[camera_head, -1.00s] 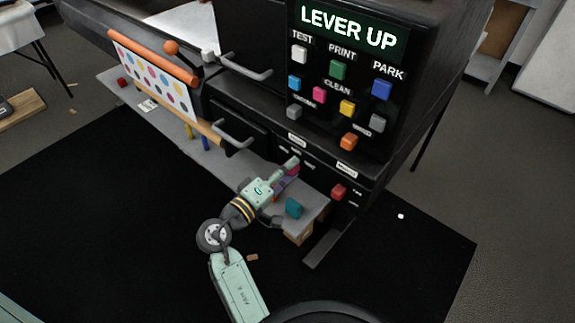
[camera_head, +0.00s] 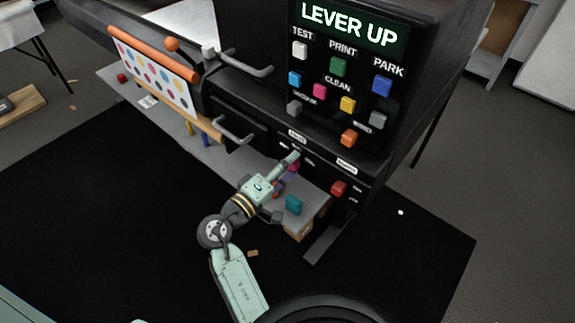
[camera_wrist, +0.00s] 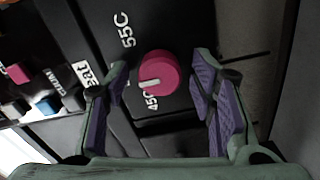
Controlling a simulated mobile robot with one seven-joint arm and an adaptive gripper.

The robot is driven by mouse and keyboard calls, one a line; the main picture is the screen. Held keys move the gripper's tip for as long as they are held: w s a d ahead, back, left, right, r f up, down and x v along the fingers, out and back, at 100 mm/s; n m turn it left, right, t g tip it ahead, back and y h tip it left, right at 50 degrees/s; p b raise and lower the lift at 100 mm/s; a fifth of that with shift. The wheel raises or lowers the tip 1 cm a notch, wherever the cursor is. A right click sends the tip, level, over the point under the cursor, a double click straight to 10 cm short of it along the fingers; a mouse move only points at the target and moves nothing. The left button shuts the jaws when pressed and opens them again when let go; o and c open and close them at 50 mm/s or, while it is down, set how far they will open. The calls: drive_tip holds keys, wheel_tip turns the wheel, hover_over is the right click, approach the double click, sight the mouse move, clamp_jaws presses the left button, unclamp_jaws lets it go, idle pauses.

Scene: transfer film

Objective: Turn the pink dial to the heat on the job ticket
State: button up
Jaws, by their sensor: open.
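The pink dial (camera_wrist: 158,66) is on the black machine front in the wrist view. Its white pointer points down-left toward the 45C mark (camera_wrist: 151,100); a 55C mark (camera_wrist: 126,30) is above left. My gripper (camera_wrist: 162,74) is open, with one purple-padded finger on each side of the dial and a visible gap to each. In the head view my gripper (camera_head: 289,164) is at the lower panel, and the dial (camera_head: 294,167) is partly hidden by it. A small white card (camera_head: 148,102) lies on the grey shelf; its print is unreadable and I cannot tell whether it is the ticket.
The display (camera_head: 349,24) reads LEVER UP above several coloured buttons. A red knob (camera_head: 338,188) is right of my gripper. A teal block (camera_head: 293,205) sits on the shelf below it. Drawer handles (camera_head: 236,133) stick out at left. Black mat covers the floor.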

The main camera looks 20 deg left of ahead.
drive_tip(key=v, duration=1.2)
drive_tip(key=shift+r, duration=0.1)
